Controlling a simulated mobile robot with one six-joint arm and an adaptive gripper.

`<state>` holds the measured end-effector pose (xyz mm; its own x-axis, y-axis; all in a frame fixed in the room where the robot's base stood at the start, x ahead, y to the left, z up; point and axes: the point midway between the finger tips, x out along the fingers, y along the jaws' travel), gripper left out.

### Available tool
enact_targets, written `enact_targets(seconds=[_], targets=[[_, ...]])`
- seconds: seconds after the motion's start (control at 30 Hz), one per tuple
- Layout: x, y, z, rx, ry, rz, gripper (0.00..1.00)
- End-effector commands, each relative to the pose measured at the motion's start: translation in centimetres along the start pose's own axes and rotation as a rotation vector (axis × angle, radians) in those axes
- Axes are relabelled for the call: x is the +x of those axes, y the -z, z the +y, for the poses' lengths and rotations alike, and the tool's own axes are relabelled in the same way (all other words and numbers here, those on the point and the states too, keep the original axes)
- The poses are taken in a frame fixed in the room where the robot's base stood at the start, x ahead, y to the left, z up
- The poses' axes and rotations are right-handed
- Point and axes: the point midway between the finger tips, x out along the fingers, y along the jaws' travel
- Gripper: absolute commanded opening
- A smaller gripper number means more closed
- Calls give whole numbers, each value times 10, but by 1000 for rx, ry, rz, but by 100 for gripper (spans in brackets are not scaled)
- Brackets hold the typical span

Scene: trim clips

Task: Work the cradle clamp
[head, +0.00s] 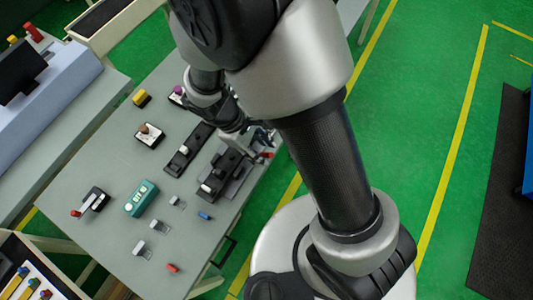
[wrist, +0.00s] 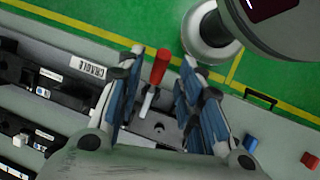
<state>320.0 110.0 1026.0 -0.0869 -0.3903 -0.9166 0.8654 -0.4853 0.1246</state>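The cradle clamp has a red handle (wrist: 159,67) on a metal lever, in front of a plate marked CRADLE in the wrist view. The red handle also shows in the head view (head: 267,155), at the table's right edge, partly beside my gripper. My gripper (wrist: 162,62) is open, with one blue-padded finger on each side of the red handle and gaps to both. In the head view my gripper (head: 258,137) is above the black cradle fixture (head: 214,182), and my arm hides part of that area. The clamp's base is partly hidden by the gripper.
The grey table (head: 105,170) carries a teal box (head: 141,198), a red-handled switch (head: 91,203) and several small clips. A blue block (wrist: 251,143) and a red block (wrist: 310,160) lie right of my gripper. Green floor is beyond the edge.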

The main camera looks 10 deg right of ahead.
Motion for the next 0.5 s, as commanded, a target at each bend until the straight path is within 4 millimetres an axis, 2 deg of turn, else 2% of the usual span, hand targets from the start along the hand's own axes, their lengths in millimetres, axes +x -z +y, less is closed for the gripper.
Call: enact_targets(seconds=[0.03,0.2,0.5], targets=[[12,0,-1,-2,2,-3,34],[32,0,0,-1,1,-2,34],[39,0,0,0,0,1,34]])
